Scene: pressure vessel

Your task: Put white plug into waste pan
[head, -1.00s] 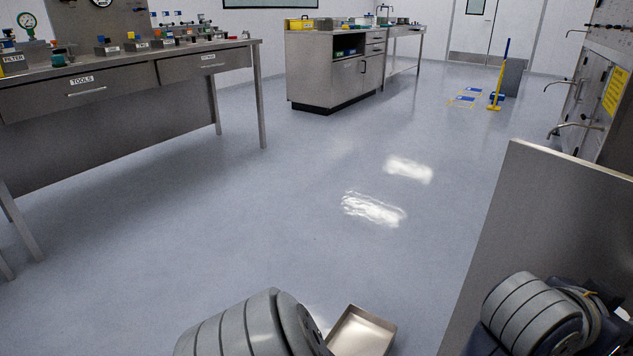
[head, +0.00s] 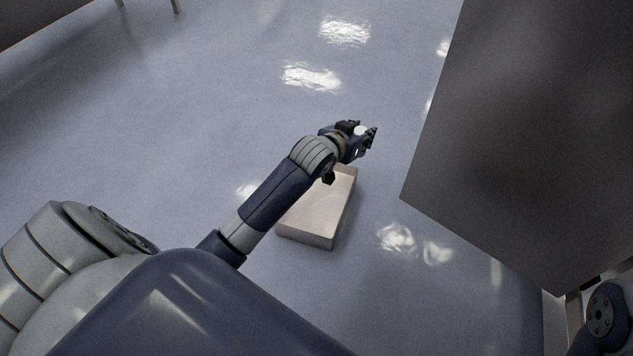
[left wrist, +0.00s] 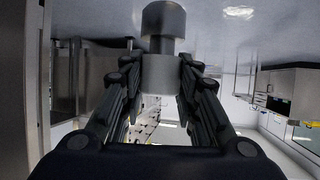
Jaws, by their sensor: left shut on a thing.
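My left gripper (head: 368,137) is shut on the white plug (head: 360,130), which shows as a small pale spot between the fingers in the head view. In the left wrist view the fingers (left wrist: 158,95) pinch the plug's pale cylindrical body (left wrist: 160,73), and a narrower neck and darker round end (left wrist: 163,19) stick out past them. The waste pan (head: 306,239) is a shallow, pale metal tray below my left forearm. The gripper appears just past its far right corner in the head view. The arm hides part of the pan. My right gripper is out of view.
A large grey panel (head: 520,130) stands to the right of the pan in the head view. The shiny blue-grey floor (head: 200,110) around the pan is mostly clear. Table legs (head: 176,6) show at the top left.

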